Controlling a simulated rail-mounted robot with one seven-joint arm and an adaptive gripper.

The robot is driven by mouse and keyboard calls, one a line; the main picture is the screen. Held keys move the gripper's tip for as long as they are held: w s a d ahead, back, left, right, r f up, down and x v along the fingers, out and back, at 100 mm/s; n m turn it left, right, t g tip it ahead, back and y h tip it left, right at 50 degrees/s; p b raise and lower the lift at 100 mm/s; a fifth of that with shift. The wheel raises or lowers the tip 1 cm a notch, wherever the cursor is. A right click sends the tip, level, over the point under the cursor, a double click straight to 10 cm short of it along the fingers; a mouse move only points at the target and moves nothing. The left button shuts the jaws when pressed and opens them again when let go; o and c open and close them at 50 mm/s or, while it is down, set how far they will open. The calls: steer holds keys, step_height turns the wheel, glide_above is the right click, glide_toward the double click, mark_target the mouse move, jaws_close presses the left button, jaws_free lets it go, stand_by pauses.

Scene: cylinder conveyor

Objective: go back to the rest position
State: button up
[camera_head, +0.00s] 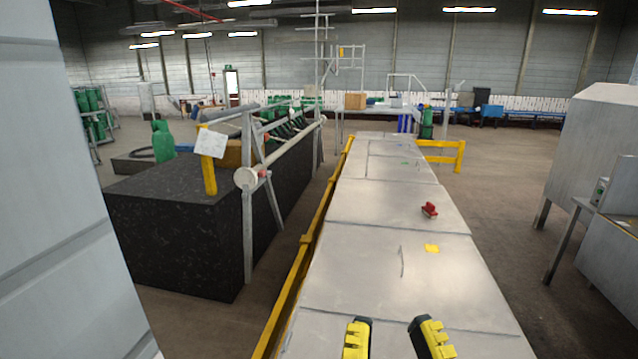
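My gripper (393,338) shows at the bottom edge of the head view, over the near end of a long grey flat-topped surface (365,265). Its two black and yellow fingers are spread apart, with bare grey surface visible between them. Nothing is held between the fingertips. The rest of my arm is out of the frame, so its posture cannot be seen.
A small red object (429,210) and a yellow patch (432,248) lie on the grey surface. A yellow rail (304,255) runs along its left side. A dark block (180,225) with a metal frame stands left. Grey cabinets (597,150) stand right, across open floor.

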step_height(320, 180, up, 29)
steer(key=p, duration=2.6)
steer(key=shift+d+f, duration=0.2)
steer(key=shift+d, duration=0.05)
